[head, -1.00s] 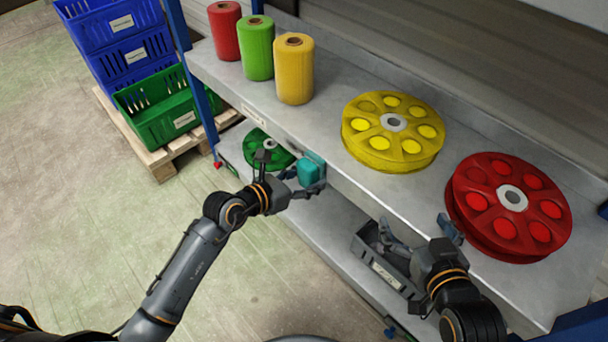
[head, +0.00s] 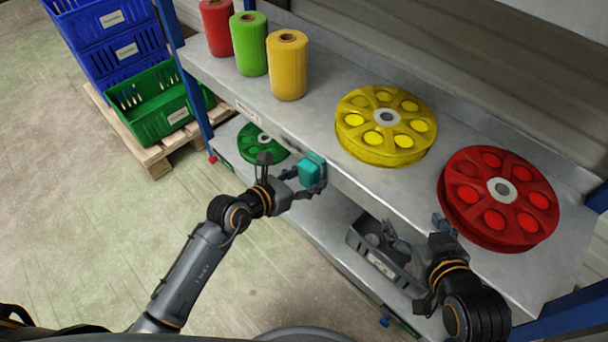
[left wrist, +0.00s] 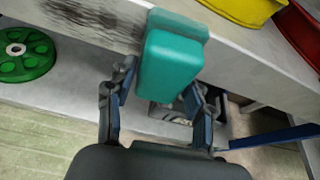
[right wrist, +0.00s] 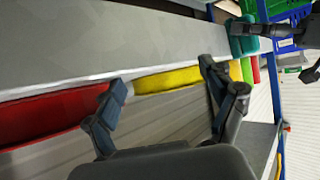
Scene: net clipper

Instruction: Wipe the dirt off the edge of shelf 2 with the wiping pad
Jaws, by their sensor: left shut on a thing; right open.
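The teal wiping pad (head: 311,172) is upright against the front edge of the upper shelf (head: 357,192), and appears to touch it. My left gripper (head: 305,181) is shut on the pad. In the left wrist view, the pad (left wrist: 170,58) sits between the fingers, and a dark smear of dirt (left wrist: 85,14) marks the shelf edge to its left. The pad hides the edge behind it. My right gripper (head: 415,228) is open and empty in front of the shelf edge, below the red reel. In the right wrist view, its fingers (right wrist: 162,78) are apart with nothing between them.
A yellow reel (head: 385,155), a red reel (head: 460,220) and red, green and yellow spools (head: 288,70) stand on the upper shelf. A green reel (head: 250,145) and a grey bin (head: 372,262) are on the lower shelf. Stacked crates (head: 150,120) stand at left. The front floor is clear.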

